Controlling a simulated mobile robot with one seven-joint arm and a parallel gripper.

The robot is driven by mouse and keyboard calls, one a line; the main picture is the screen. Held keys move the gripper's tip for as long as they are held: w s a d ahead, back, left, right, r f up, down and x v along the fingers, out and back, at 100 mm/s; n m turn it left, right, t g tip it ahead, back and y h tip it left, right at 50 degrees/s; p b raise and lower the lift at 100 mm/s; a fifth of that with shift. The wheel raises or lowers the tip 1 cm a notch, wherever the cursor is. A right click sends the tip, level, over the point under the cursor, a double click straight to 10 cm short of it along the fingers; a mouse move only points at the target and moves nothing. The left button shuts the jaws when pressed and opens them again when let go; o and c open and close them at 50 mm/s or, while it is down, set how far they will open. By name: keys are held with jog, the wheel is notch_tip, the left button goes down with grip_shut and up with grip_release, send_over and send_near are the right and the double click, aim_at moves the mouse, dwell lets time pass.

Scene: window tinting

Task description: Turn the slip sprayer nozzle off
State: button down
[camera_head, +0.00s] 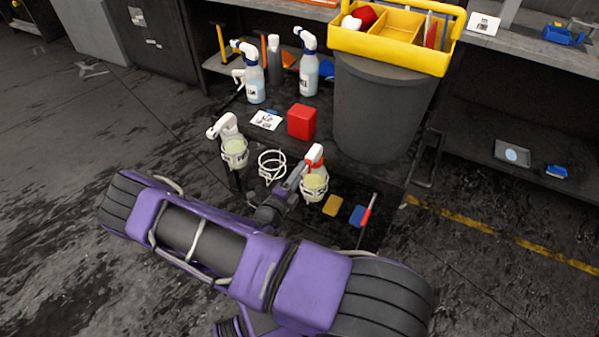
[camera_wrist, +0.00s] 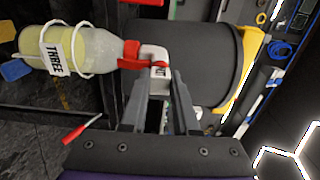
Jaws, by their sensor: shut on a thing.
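A spray bottle with pale yellow-green liquid, a red collar and a white head (camera_head: 314,184) sits in a wire ring holder at the front edge of the dark cart. In the wrist view the same bottle (camera_wrist: 92,50) lies sideways in the picture, with a label reading "THREE". My gripper (camera_wrist: 158,88) has its two grey fingers on either side of the white nozzle (camera_wrist: 159,76) and is shut on it. In the head view my gripper (camera_head: 294,180) is partly hidden by my arm. I cannot read "slip" on any label.
A similar sprayer (camera_head: 233,150) stands in a ring at left, with an empty ring (camera_head: 271,163) between. Two blue-liquid sprayers (camera_head: 254,85) (camera_head: 309,72), a red block (camera_head: 302,121) and a grey bin (camera_head: 375,110) under a yellow caddy (camera_head: 392,51) stand behind. A sponge (camera_head: 332,206) hangs right.

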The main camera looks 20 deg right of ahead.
dwell(0.4)
jog(key=c, duration=0.6)
grip_release()
jog(key=shift+c, duration=0.2)
jog(key=v, duration=1.7)
jog(key=shift+s+a, duration=0.1)
jog(key=shift+a, duration=0.05)
